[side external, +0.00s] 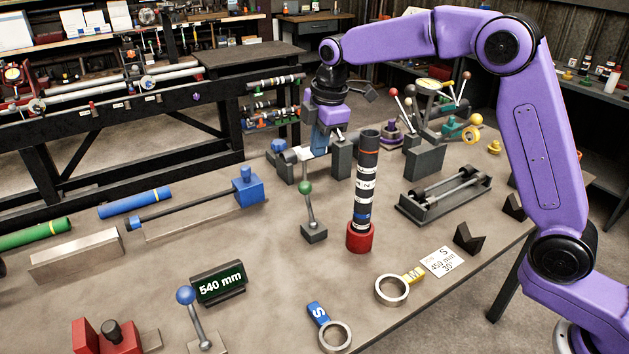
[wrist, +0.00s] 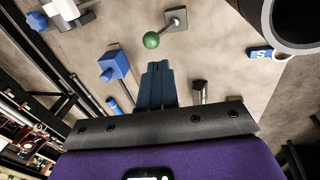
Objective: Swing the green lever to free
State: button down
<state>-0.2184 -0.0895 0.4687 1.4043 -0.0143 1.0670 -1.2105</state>
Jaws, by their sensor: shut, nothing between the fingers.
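The green lever has a green ball knob (side external: 305,187) on a thin metal rod, rising from a small dark base block (side external: 314,232) on the table. The rod leans slightly to the left in the side view. In the wrist view the green knob (wrist: 151,40) lies just beyond my fingertips, with its base plate (wrist: 175,20) farther up and to the right. My gripper (side external: 318,150) points down behind and above the knob in the side view. Its blue fingers (wrist: 158,66) are shut together with nothing between them, and appear apart from the knob.
A tall black striped shaft (side external: 367,185) stands in a red collar (side external: 360,237) just right of the lever. Grey blocks (side external: 341,158) stand under and beside my gripper. A blue-knobbed lever (side external: 186,295) and a 540 mm sign (side external: 218,283) are nearer the front.

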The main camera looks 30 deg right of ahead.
notch_tip(320, 180, down, 10)
jog(key=w+n, duration=0.1)
jog(key=shift+w+a+n, duration=0.15)
jog(key=shift+n, duration=0.15)
dwell(0.3)
jog(key=shift+w+f, duration=0.15)
jog(key=shift+w, duration=0.6)
jog(key=shift+w+f, duration=0.15)
jog(key=shift+w, duration=0.55)
jog(key=shift+w+r, duration=0.1)
jog(key=shift+r, duration=0.05)
jog(key=w+v, duration=0.2)
jog(key=v, duration=0.7)
jog(key=shift+s+r, duration=0.35)
jog(key=shift+r, duration=0.15)
